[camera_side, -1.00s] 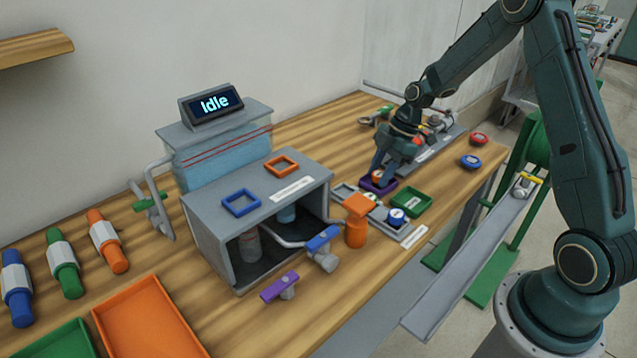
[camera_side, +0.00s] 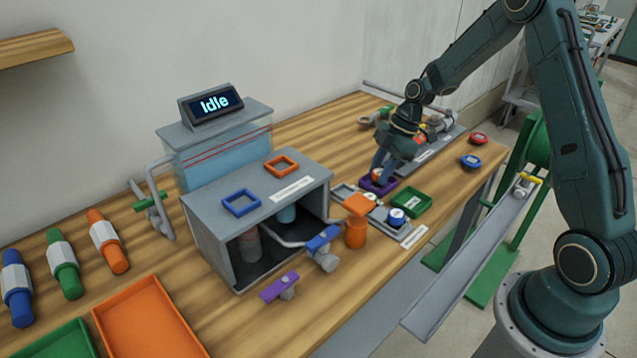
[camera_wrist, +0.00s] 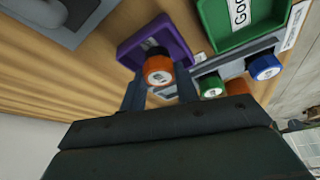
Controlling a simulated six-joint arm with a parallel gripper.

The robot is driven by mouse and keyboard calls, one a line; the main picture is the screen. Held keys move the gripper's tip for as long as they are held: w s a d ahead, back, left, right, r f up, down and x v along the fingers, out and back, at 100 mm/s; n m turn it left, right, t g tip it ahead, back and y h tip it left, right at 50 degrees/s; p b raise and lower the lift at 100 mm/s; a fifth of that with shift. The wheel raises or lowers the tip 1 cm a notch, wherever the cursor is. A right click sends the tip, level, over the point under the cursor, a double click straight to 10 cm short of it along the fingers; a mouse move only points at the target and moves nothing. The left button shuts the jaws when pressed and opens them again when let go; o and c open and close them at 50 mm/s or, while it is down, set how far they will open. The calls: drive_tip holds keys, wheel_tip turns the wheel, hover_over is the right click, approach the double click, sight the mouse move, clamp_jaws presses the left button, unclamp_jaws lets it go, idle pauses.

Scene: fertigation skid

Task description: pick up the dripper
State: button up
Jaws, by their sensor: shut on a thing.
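The dripper (camera_wrist: 158,72) is a small orange cylinder with a pale round label. In the wrist view it sits between my gripper's fingertips, in front of the purple tray (camera_wrist: 183,45). In the side view the dripper (camera_side: 378,175) shows as a bit of orange at the purple tray (camera_side: 370,187). My gripper (camera_side: 381,168) points down over that tray, shut on the dripper. It also shows in the wrist view (camera_wrist: 160,84). I cannot tell whether the dripper touches the tray floor.
A green tray (camera_side: 412,201) with a label stands to the right. A blue-capped dripper (camera_side: 397,217) and a green one (camera_wrist: 211,87) sit in a grey holder (camera_side: 378,214) close by.

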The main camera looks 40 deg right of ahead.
wheel_tip(320, 180, up, 20)
drive_tip(key=shift+f, duration=0.25)
idle(0.3)
idle(0.5)
